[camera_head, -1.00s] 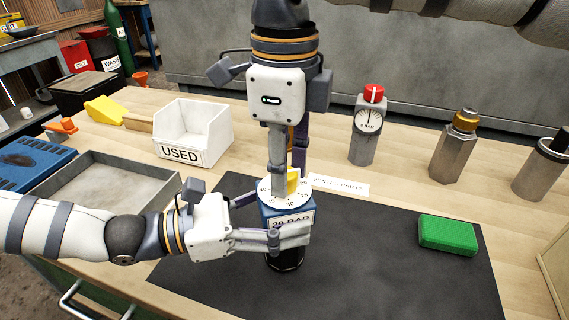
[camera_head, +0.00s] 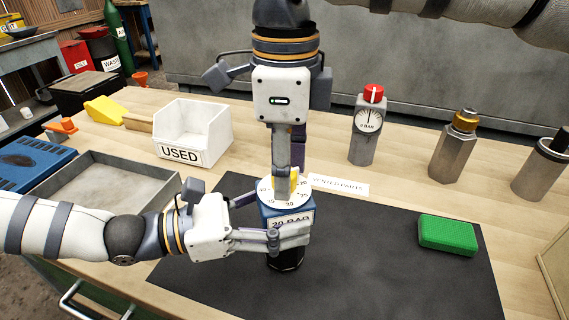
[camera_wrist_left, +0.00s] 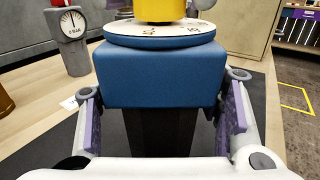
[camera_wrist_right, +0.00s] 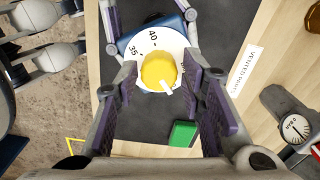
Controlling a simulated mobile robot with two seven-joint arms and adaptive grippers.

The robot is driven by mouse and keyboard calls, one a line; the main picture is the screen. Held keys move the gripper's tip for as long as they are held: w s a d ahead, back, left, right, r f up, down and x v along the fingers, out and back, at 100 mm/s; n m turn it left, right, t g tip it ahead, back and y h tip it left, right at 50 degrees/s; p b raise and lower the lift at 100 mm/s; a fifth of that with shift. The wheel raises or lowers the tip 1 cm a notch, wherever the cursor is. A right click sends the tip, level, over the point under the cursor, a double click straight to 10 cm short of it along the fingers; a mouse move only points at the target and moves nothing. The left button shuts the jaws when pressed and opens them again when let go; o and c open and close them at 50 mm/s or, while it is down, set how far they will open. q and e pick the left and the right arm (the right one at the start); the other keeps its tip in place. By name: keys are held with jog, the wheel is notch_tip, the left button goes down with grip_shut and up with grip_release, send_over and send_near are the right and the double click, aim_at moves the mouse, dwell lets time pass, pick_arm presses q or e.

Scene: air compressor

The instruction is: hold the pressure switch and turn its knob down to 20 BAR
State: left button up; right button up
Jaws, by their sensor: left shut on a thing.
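The pressure switch (camera_head: 291,220) stands upright on the black mat (camera_head: 400,270), with a blue body, a dark base, a white number dial (camera_head: 271,195) and a yellow knob (camera_wrist_right: 159,69) on top. Its front label seems to read 20 BAR. My left gripper (camera_head: 276,222) is shut on the blue body, a finger on either side, as the left wrist view also shows. My right gripper (camera_head: 289,182) points down over the dial. Its fingers are either side of the knob, with gaps visible in the right wrist view. My right fingers hide part of the knob and dial in the head view.
A grey gauge with a red knob (camera_head: 368,128) and two metal fittings (camera_head: 453,150) stand behind the mat. A green block (camera_head: 447,234) lies on the mat's right. A white USED bin (camera_head: 192,135) and a grey tray (camera_head: 105,190) are at left. The mat's front right is clear.

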jog(key=shift+o, duration=0.2)
notch_tip(320, 180, up, 12)
dwell(0.4)
pick_arm(q)
jog(key=o, duration=1.8)
jog(key=shift+c, duration=0.2)
